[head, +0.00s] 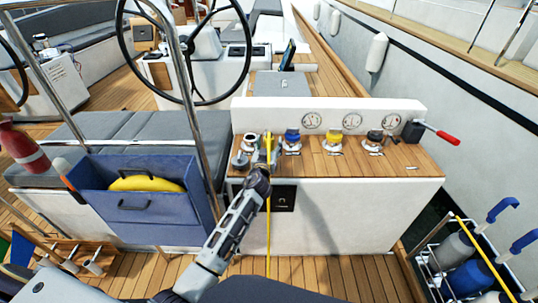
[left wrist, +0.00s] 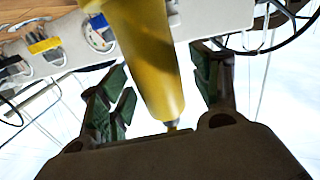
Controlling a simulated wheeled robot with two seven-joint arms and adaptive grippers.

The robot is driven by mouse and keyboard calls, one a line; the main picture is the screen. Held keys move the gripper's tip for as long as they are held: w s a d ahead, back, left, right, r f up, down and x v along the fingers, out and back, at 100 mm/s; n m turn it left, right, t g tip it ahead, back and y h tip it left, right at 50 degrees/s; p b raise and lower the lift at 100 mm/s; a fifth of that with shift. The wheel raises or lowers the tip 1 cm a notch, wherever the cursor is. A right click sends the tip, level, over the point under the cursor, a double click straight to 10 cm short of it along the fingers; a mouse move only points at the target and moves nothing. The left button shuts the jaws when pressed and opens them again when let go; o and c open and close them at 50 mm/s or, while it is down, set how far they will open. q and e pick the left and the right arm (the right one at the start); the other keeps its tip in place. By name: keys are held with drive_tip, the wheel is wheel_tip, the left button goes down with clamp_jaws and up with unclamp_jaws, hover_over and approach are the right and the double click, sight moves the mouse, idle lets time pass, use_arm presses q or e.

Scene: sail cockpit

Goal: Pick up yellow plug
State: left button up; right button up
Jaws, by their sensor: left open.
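A yellow plug (left wrist: 150,65), a long tapered cylinder, fills the middle of the left wrist view. In the head view only a little yellow shows at my left gripper (head: 262,156), above the left end of the wooden console top, and a yellow cord (head: 268,235) hangs below. My left gripper is open, with its green-padded fingers on either side of the plug in the left wrist view (left wrist: 163,88). Clear gaps show between fingers and plug. The far end of the plug is cut off. My right gripper is out of view.
The console (head: 410,160) carries blue-, yellow- (head: 334,138) and black-topped fittings, gauges (head: 352,120) and a red-handled lever (head: 440,134). A blue bin (head: 140,225) and a steel post (head: 190,90) stand left. A rack of bottles (head: 465,270) stands right.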

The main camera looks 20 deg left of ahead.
sight(269, 133)
use_arm(q)
clamp_jaws()
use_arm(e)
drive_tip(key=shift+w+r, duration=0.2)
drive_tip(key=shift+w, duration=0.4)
use_arm(q)
drive_tip(key=shift+r, duration=0.1)
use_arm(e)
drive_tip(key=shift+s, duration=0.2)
use_arm(q)
drive_tip(key=shift+r+p, duration=0.3)
drive_tip(key=shift+r, duration=0.4)
wheel_tip(269, 133, up, 8)
drive_tip(key=shift+f+p, duration=0.2)
drive_tip(key=shift+p, duration=0.75)
drive_tip(key=shift+r, duration=0.4)
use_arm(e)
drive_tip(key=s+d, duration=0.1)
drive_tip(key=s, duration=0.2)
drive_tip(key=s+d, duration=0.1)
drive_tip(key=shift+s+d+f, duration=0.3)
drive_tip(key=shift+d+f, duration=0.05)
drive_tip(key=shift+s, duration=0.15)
